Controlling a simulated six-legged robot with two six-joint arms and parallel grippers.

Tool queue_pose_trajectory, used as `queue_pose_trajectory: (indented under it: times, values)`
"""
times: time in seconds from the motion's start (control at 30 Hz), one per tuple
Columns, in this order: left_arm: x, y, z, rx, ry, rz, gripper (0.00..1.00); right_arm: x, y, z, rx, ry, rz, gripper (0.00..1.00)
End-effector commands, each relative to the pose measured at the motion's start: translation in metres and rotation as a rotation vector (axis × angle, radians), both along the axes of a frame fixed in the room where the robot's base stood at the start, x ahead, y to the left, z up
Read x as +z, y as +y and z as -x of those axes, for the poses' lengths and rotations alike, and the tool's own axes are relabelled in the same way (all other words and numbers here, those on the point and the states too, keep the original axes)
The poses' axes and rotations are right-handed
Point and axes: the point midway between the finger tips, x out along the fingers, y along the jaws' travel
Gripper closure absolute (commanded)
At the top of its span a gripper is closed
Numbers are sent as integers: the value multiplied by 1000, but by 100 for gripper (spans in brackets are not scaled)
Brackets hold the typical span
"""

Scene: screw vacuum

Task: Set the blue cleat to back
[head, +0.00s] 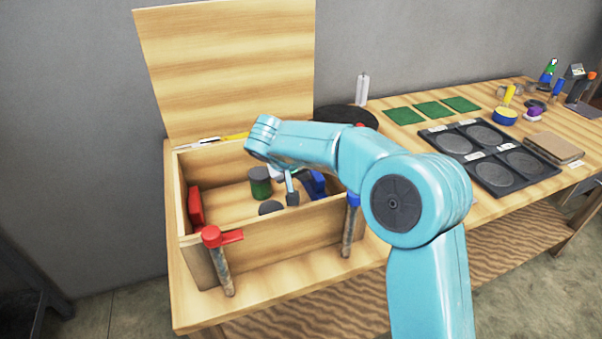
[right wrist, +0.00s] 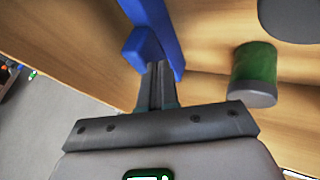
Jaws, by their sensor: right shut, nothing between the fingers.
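The blue cleat (head: 317,183) is at the right inner wall of the open wooden box (head: 285,232), partly hidden behind my right arm in the head view. In the right wrist view the blue cleat (right wrist: 163,28) shows as a long bar with a block on its left side. My right gripper (right wrist: 157,75) is shut and empty, with its fingertips right at the cleat. I cannot tell whether they touch it. In the head view my right gripper (head: 291,194) points down inside the box. My left gripper is not in view.
A red cleat (head: 195,207) is on the box's left inner wall. A green and grey cylinder (head: 260,184) stands inside the box. A red-handled clamp (head: 220,250) and a blue-handled clamp (head: 350,222) are at the box's front. The box's lid (head: 230,70) stands open behind.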

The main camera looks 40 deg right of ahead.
Motion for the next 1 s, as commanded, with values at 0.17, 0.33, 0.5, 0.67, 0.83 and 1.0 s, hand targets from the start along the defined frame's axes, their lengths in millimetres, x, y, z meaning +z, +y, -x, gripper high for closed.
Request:
queue_pose_trajectory:
  times: [0.17, 0.33, 0.5, 0.67, 0.83, 1.0]
  values:
    - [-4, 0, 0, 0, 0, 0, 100, -1, -11, 3, -3, -2, -1, 100]
    - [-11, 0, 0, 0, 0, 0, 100, -1, -36, 9, -4, -1, 0, 100]
    - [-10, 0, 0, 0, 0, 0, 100, 0, -38, 9, -4, 1, 3, 100]
    - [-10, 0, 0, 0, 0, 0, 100, 1, -39, 9, -4, 0, 4, 100]
    - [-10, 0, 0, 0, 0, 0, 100, 1, -39, 10, -6, 1, 5, 100]
    - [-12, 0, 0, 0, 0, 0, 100, 1, -35, 8, -5, -1, 4, 100]
